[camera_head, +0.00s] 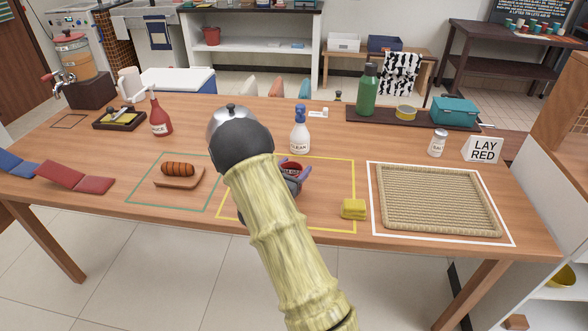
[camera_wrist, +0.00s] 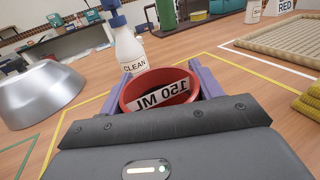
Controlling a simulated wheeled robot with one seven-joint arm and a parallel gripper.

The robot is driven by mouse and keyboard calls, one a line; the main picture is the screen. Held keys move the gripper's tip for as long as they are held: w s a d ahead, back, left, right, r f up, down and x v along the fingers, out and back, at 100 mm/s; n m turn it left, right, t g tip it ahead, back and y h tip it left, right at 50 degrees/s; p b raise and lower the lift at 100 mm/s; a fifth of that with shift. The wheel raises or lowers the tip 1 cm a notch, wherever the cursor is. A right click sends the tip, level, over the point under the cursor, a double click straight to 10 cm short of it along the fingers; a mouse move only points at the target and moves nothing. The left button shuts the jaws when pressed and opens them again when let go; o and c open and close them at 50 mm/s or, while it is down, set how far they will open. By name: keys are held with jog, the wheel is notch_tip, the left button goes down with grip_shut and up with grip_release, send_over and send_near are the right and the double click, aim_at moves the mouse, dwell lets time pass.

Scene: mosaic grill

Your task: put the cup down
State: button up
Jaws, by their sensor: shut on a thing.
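A red cup (camera_wrist: 160,92) with a white "150 ML" label sits between the two purple fingers of my gripper (camera_wrist: 163,85), which is shut on it. In the head view the cup (camera_head: 291,168) and my gripper (camera_head: 292,176) show just right of my arm, over the yellow-outlined area of the table (camera_head: 335,215). My arm hides part of both. The label appears upside down in the wrist view. I cannot tell whether the cup touches the table.
A silver dome (camera_wrist: 38,95) stands left of the cup. A white "CLEAN" bottle (camera_head: 299,135) stands just behind it. A hot dog on a board (camera_head: 178,183) is left.

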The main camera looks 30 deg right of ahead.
jog(key=shift+r, duration=0.15)
jog(key=o, duration=1.1)
jog(key=v, duration=1.2)
